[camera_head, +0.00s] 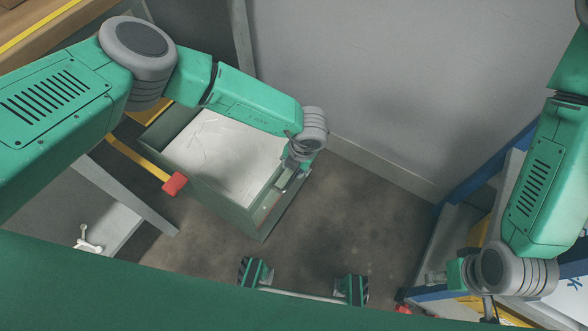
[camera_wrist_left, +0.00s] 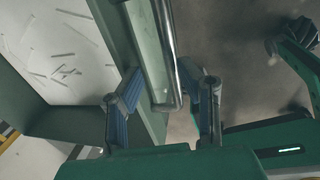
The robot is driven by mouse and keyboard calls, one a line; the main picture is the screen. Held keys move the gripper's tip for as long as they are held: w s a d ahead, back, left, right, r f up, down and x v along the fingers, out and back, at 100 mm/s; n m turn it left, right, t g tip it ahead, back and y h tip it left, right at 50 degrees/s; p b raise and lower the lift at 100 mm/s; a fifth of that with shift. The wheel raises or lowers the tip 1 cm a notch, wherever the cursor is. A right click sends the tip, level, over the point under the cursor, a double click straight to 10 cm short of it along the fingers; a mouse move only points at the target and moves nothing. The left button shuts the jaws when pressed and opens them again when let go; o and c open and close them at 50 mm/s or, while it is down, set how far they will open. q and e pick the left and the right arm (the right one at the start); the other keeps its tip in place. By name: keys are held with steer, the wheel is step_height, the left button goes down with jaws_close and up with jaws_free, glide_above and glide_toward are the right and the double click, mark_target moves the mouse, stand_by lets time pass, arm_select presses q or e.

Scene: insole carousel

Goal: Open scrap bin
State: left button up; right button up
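The scrap bin (camera_head: 210,192) is a dark green box left of centre in the head view. Its top shows open, with a pale inside holding thin light strips. It also shows at the left in the left wrist view (camera_wrist_left: 60,122). A metal bar handle (camera_wrist_left: 177,75) runs along its outer face. My left gripper (camera_wrist_left: 165,108) is open at the end of the handle, with one blue-padded finger on each side; contact is unclear. In the head view my left gripper (camera_head: 291,176) is at the bin's right side. My right gripper (camera_head: 488,308) is at the lower right, its fingers partly hidden.
A yellow bar with a red end (camera_head: 174,184) sticks out beside the bin's left side. A grey wall (camera_head: 350,80) stands behind. A blue-framed shelf (camera_head: 490,170) stands at the right. Bare floor (camera_head: 350,215) lies between bin and shelf.

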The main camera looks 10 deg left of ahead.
arm_select(q)
step_height(320, 180, up, 10)
steer(key=s+d, duration=0.1)
steer(key=d, duration=0.1)
steer(key=shift+d, duration=0.1)
steer(key=shift+s, duration=0.1)
stand_by(0.4)
